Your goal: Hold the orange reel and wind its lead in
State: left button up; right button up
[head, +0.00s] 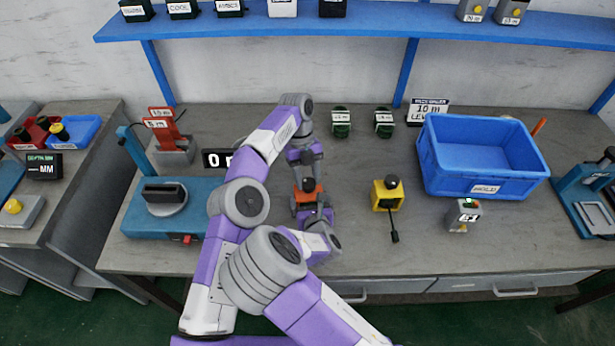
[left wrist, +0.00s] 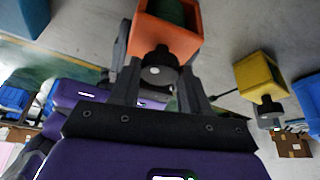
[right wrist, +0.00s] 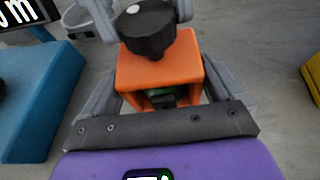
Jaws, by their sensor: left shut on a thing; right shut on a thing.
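The orange reel (head: 306,197) is held in the air over the middle of the bench, between my two grippers. It has a box-like orange body, green inside, and a black round knob. My left gripper (head: 308,170) comes from above, its fingers on both sides of the knob (right wrist: 148,30); the knob also shows in the left wrist view (left wrist: 160,68). My right gripper (head: 311,207) comes from below and is shut on the orange body (right wrist: 160,72). I cannot make out the reel's lead.
A yellow reel (head: 386,196) with a black lead stands to the right. A blue bin (head: 480,185) and a small grey device (head: 463,216) stand farther right. A display reading 0 (head: 216,159) and a blue machine (head: 140,215) are at left. Two green coils (head: 341,123) lie behind.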

pick_arm(q)
jog(key=shift+w+a, duration=0.2)
jog(key=o, duration=0.9)
jog(key=shift+c, duration=0.2)
jog(key=shift+o, duration=1.1)
jog(key=shift+s, duration=0.1)
jog(key=shift+d, duration=0.1)
jog(key=shift+s+n, duration=0.1)
jog(key=shift+n, duration=0.2)
